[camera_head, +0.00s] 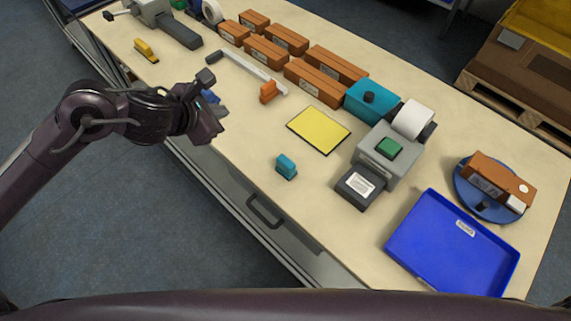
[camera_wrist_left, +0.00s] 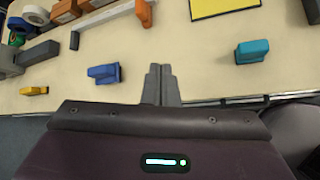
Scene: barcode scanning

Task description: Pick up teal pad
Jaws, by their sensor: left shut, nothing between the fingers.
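The teal pad (camera_head: 286,167) is a small teal block on the tabletop near its front edge, left of the label printer. It also shows at the right of the left wrist view (camera_wrist_left: 252,51). My left gripper (camera_head: 208,122) is over the front edge of the table, to the left of the teal pad and apart from it. In the left wrist view its fingers (camera_wrist_left: 160,70) are together and empty, between a blue block (camera_wrist_left: 104,74) and the teal pad. My right gripper is not in view.
A yellow mat (camera_head: 318,130) lies behind the teal pad. The grey label printer (camera_head: 388,155) and a blue tray (camera_head: 440,250) stand to the right. Several brown boxes line the back. An orange-ended bar (camera_head: 269,92) and a yellow block (camera_head: 146,50) lie farther left.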

